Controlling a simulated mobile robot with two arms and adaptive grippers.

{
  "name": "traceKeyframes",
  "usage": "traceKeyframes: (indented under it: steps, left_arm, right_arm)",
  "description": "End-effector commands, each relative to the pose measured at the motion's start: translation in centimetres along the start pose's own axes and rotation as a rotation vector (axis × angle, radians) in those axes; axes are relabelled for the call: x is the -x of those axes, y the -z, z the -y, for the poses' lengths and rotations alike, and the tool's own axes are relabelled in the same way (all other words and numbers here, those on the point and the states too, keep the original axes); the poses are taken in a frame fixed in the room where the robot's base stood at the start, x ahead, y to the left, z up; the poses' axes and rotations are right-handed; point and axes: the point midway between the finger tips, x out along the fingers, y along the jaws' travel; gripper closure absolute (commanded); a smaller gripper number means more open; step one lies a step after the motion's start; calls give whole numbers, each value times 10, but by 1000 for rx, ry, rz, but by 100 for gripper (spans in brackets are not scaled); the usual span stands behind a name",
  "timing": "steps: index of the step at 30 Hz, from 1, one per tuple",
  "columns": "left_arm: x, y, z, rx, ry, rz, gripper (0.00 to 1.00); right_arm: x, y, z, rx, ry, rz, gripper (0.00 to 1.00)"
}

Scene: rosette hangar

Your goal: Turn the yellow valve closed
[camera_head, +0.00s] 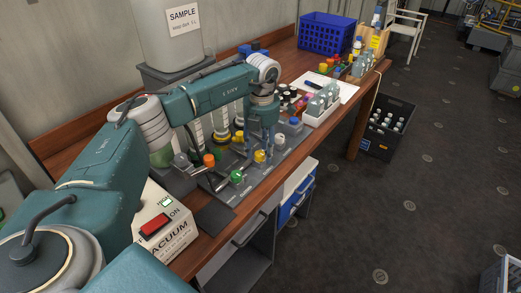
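A yellow valve knob (259,156) stands on the grey valve panel (262,178) on the wooden bench. Another yellow knob (239,136) shows a little farther back and left, so I cannot be sure which one is the yellow valve. My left arm reaches in from the left and bends down over the panel. My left gripper (261,143) points down just above and behind the front yellow knob. Its fingers are small and partly merged with the fittings, so I cannot tell their opening or any contact. My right gripper is not in view.
Orange (209,159), green (237,177) and blue (294,121) knobs stand close around. A vacuum box (165,229) with a red switch is at the front left. A sample tank (167,35), a bottle tray (321,108) and a blue crate (326,35) also crowd the bench.

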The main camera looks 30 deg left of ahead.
Motion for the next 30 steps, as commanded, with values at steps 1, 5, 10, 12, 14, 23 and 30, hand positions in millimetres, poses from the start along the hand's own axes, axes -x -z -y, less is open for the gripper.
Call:
traceKeyframes:
  steps: [1,5,10,12,14,23,30]
  left_arm:
    - [-1,0,0,-1,1,-2,55]
    - [2,1,1,-1,1,-4,55]
    - [24,0,1,-2,0,0,55]
    - [39,-1,0,-2,0,1,55]
    - [52,-1,0,-2,0,1,55]
    - [106,-1,0,0,1,0,55]
    - [119,-1,0,0,1,-2,55]
  right_arm:
    - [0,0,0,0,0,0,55]
    - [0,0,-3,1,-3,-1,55]
    - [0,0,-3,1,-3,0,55]
    - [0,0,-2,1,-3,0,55]
    - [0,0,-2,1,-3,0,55]
    - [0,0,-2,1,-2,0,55]
    - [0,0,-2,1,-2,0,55]
